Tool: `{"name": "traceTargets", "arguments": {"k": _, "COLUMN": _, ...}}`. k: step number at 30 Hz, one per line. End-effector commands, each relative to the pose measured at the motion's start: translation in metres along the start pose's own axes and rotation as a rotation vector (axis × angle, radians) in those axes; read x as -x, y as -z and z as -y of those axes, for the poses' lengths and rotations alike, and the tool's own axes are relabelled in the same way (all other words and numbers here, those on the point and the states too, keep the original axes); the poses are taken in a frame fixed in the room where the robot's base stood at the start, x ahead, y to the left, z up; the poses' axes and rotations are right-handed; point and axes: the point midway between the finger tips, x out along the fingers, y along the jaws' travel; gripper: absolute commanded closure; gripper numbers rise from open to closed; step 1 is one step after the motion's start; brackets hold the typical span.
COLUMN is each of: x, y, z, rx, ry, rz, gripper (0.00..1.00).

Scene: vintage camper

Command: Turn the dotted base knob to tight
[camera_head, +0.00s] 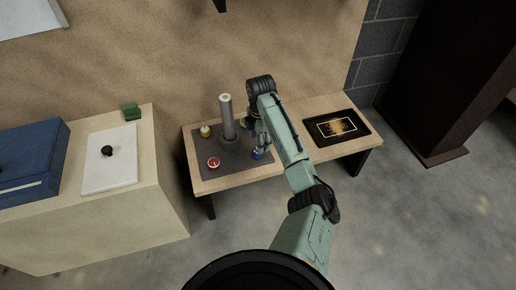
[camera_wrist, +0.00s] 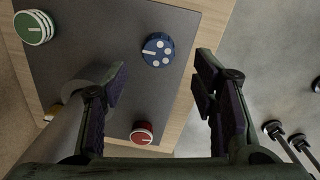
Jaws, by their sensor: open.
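The dotted knob is blue with white dots and a white bar on top. It sits on the dark base plate (camera_head: 237,168), low in the head view (camera_head: 257,154) and at the upper middle of the wrist view (camera_wrist: 158,50). Its white bar lies toward the left of its top in the wrist view. My gripper (camera_wrist: 160,85) is open and empty, its two fingers spread left and right of the space below the knob in the picture. In the head view my gripper (camera_head: 254,138) is by the knob, partly hiding it. I cannot tell the height gap.
A grey upright post (camera_head: 227,118) stands on the plate close to my gripper. A red knob (camera_head: 213,162) and a yellow-and-white knob (camera_head: 205,131) are to the left. A green striped knob (camera_wrist: 34,27) shows in the wrist view. A black framed panel (camera_head: 336,127) lies right.

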Motion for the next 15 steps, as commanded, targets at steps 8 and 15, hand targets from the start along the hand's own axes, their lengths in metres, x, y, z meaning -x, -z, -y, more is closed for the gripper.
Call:
{"name": "traceTargets", "arguments": {"k": 8, "x": -0.047, "y": 0.000, "z": 0.000, "rx": -0.002, "ry": 0.000, "rz": 0.001, "gripper": 0.47}}
{"name": "traceTargets", "arguments": {"k": 15, "x": -0.059, "y": 0.000, "z": 0.000, "rx": -0.001, "ry": -0.002, "rz": 0.002, "gripper": 0.47}}
